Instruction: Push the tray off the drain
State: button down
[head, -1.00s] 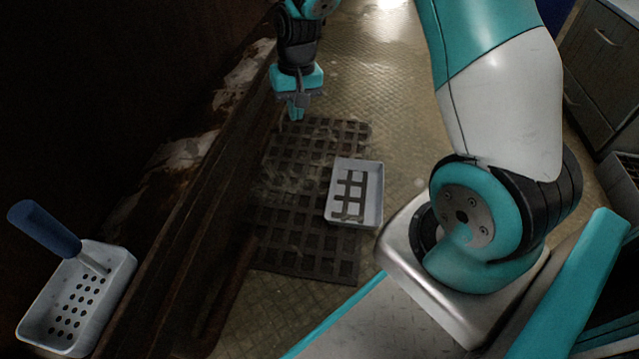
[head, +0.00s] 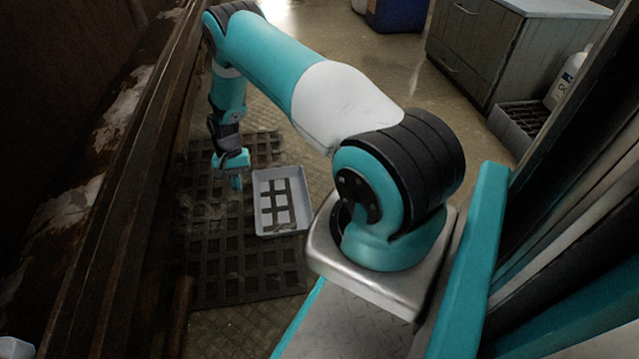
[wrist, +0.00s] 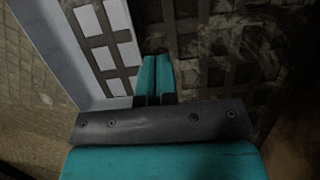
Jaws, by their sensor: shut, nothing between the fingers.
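The tray (head: 282,233) is a pale grey, shallow rectangular box with dark bars crossing its bottom. It lies over the right part of the drain (head: 237,268), a dark square-holed grating in the floor. My gripper (head: 237,184) points down over the drain, just left of the tray's far left side. In the wrist view the shut teal fingers (wrist: 155,78) are side by side and empty. The tray's wall (wrist: 62,50) is left of them there, and the drain (wrist: 225,75) is to the right. I cannot tell whether the fingertips touch the tray.
A dark wooden ledge (head: 110,200) runs along the left of the drain. Patterned floor right of and beyond the tray is open. A cabinet (head: 475,55), a dark crate (head: 520,122) and a white bottle (head: 567,78) stand at right. A blue bin (head: 396,14) is at the back.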

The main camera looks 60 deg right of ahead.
jog(key=shift+s+d+f+b, duration=0.15)
jog(key=shift+f+b, duration=1.7)
jog(key=shift+f, duration=0.45)
jog(key=shift+s+d+f+b, duration=0.1)
jog(key=shift+s+f+b, duration=0.05)
jog(key=shift+f+b, duration=1.95)
jog(key=shift+s+d+p, duration=0.25)
jog(key=shift+p, duration=0.35)
jog(key=shift+s+d+r+p, duration=0.1)
jog(key=shift+s+d+p, duration=0.2)
jog(key=shift+s+d, duration=0.35)
jog(key=shift+s+d+p, duration=0.5)
jog(key=shift+s+d, duration=1.55)
jog(key=shift+s, duration=0.35)
jog(key=shift+s+d+p, duration=0.45)
jog(key=shift+s+d, duration=1.65)
jog(key=shift+s, duration=0.35)
jog(key=shift+s+d+p, duration=0.5)
jog(key=shift+s+d, duration=1.55)
jog(key=shift+s, duration=0.35)
jog(key=shift+s+d, duration=1.4)
jog(key=shift+s, duration=0.2)
jog(key=shift+s+d, duration=1.4)
jog(key=shift+s, duration=0.15)
